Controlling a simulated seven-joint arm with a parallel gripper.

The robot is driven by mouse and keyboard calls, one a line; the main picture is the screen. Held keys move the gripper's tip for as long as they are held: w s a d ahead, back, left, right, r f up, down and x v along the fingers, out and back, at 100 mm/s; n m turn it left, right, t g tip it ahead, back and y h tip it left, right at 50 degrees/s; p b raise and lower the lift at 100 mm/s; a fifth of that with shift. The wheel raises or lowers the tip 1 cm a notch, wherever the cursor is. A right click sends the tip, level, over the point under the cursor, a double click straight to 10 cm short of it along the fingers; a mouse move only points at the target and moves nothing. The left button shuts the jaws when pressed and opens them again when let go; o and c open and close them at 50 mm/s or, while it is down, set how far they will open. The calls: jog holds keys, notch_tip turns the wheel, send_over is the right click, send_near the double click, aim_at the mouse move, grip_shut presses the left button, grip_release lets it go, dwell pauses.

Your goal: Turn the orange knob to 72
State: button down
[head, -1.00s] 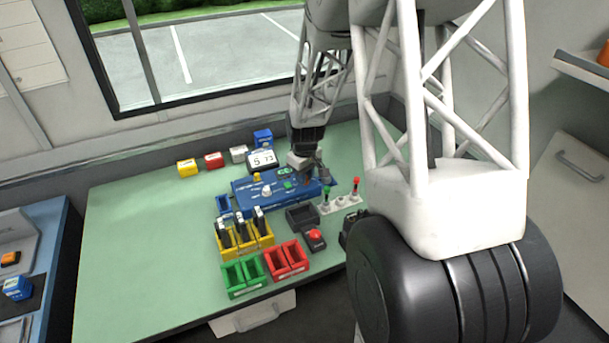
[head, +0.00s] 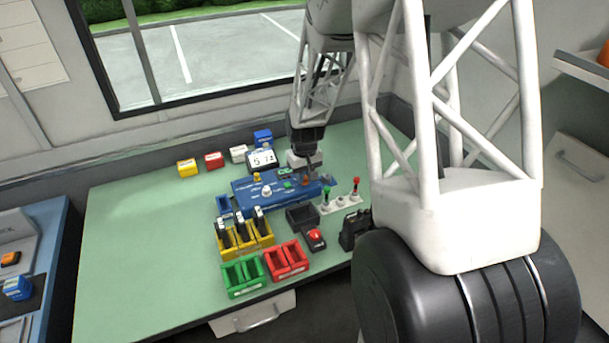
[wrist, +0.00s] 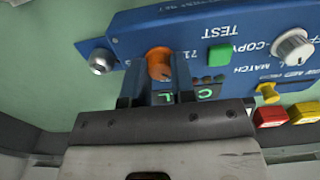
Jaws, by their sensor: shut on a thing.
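The orange knob (wrist: 158,62) sits on the blue panel (wrist: 130,32), between the two fingers of my gripper (wrist: 157,68) in the wrist view. The fingers are shut on it, one on each side. In the head view the orange knob (head: 305,181) shows just below my gripper (head: 306,168), at the right part of the blue panel (head: 246,199). Small digits beside the knob, upside down in the wrist view, seem to read 71. The white display (head: 262,159) behind the panel seems to show 5 and 71; its digits are small.
The panel also bears a green button (wrist: 220,55), a white knob (wrist: 292,45) and a yellow knob (wrist: 268,93). Red and green levers (head: 340,196) stand to the right. Yellow (head: 245,249), green and red bins stand in front. The table's left side is clear.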

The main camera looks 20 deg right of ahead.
aim_at(305, 177)
jog(key=c, duration=0.9)
grip_release()
jog(key=shift+c, duration=0.2)
jog(key=shift+r, duration=3.95)
